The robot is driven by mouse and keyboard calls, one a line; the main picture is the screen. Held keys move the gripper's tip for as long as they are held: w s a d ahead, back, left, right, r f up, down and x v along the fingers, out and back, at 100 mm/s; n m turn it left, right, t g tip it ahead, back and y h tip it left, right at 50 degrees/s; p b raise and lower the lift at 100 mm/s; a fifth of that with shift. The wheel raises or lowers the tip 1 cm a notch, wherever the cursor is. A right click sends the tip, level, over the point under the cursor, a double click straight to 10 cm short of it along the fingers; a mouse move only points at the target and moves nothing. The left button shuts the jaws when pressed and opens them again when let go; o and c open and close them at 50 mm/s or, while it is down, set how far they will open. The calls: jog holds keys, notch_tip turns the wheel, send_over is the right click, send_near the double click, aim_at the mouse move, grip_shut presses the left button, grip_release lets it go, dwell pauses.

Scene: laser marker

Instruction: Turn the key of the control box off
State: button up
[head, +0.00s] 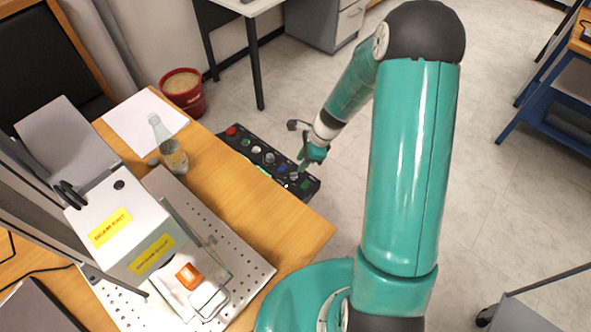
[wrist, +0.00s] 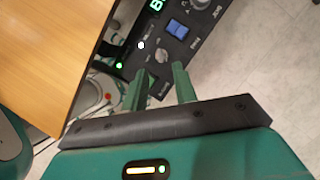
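The control box (head: 240,150) is a black panel along the right edge of the wooden table, with a red button, several knobs and lit green parts. In the wrist view its panel (wrist: 195,45) shows a blue rocker switch (wrist: 177,30) and a small round silver part (wrist: 162,56), which looks like the key switch. My gripper (head: 302,167) is over the near right end of the box. In the wrist view my gripper (wrist: 159,72) has its two green fingers apart, with the silver part just beyond the gap between their tips. I cannot tell whether they touch it, nor the key's exact angle.
The table (head: 220,172) carries a glass bottle (head: 172,152), a white paper sheet (head: 145,122) and the laser marker machine (head: 120,225) on a perforated plate. A red bin (head: 183,98) stands on the floor beyond. Floor to the right of the box is clear.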

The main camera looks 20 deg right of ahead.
aim_at(294, 173)
jog(key=x, duration=0.6)
grip_shut()
